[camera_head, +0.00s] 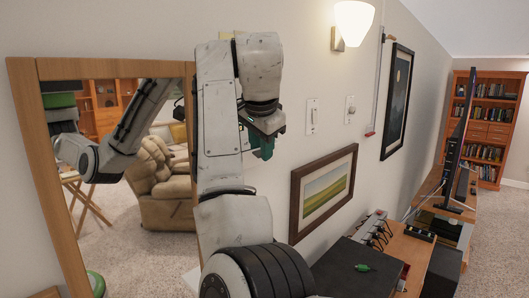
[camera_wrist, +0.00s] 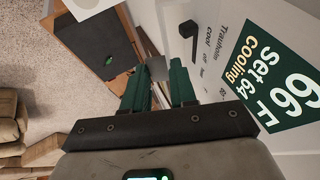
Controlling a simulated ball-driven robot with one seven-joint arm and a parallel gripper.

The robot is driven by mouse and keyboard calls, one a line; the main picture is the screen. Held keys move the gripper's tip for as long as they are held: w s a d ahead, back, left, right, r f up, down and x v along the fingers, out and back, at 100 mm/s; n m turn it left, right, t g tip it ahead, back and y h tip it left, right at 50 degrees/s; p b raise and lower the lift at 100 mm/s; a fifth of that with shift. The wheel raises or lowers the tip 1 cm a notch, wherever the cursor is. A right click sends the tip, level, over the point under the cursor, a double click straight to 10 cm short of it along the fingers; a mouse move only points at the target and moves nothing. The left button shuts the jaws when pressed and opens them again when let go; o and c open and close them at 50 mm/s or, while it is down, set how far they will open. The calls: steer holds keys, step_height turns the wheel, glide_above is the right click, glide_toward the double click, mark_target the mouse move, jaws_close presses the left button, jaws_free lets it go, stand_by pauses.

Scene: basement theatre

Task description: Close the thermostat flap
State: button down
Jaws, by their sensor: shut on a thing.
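The thermostat (camera_wrist: 218,50) fills the right of the wrist view. It is a white unit with a dark green display reading "Cooling Set 64" and "66 F", tilted in the picture. A black lever (camera_wrist: 188,30) sticks out at its upper part. My gripper (camera_wrist: 160,72) has green fingers just left of the display, shut on a small grey plate that looks like the thermostat flap (camera_wrist: 157,67). Most of the flap is hidden by the fingers. In the head view my gripper (camera_head: 262,148) is close to the wall; my arm hides the thermostat there.
A wood-framed mirror (camera_head: 50,150) stands left of my arm. A framed landscape (camera_head: 323,190) and light switches (camera_head: 312,116) are on the wall at right. Below is a dark cabinet (camera_head: 355,270) with a green item on top, beside a power strip (camera_head: 377,228).

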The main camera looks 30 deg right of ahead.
steer(key=shift+w+a+r+g, duration=0.15)
steer(key=shift+w+g, duration=0.2)
steer(key=shift+g, duration=0.15)
stand_by(0.3)
steer(key=c, duration=0.9)
jaws_free()
steer(key=shift+w, duration=0.1)
steer(key=shift+c, duration=0.2)
steer(key=shift+r, duration=0.15)
steer(key=b+v, duration=0.1)
steer(key=v, duration=0.9)
steer(key=shift+a+r+b, duration=0.25)
steer(key=shift+a+b, duration=0.05)
steer(key=shift+b, duration=0.05)
steer(key=shift+o, duration=0.2)
